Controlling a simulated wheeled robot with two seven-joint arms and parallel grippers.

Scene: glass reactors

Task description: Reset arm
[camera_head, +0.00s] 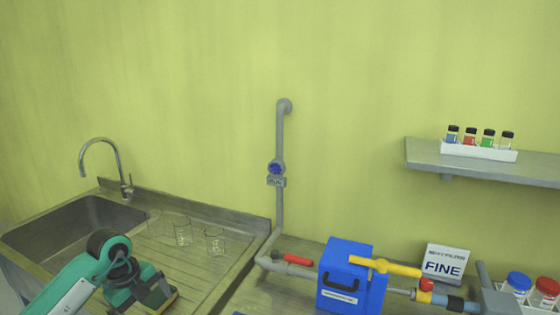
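My teal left arm comes in at the bottom left. My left gripper (160,298) is low over the front of the sink's drainboard, to the right of the basin. Its fingers are small and partly cut off by the bottom edge, so I cannot tell whether they are open or shut. No held object can be made out. My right gripper and arm are not in view.
Beakers (183,233) stand on the drainboard behind my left gripper, beside the sink (62,226) and faucet (120,160). To the right are a grey pipe (280,210), a blue box (345,275), a "FINE" sign (444,263) and a shelf (430,158) with a vial rack (479,151).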

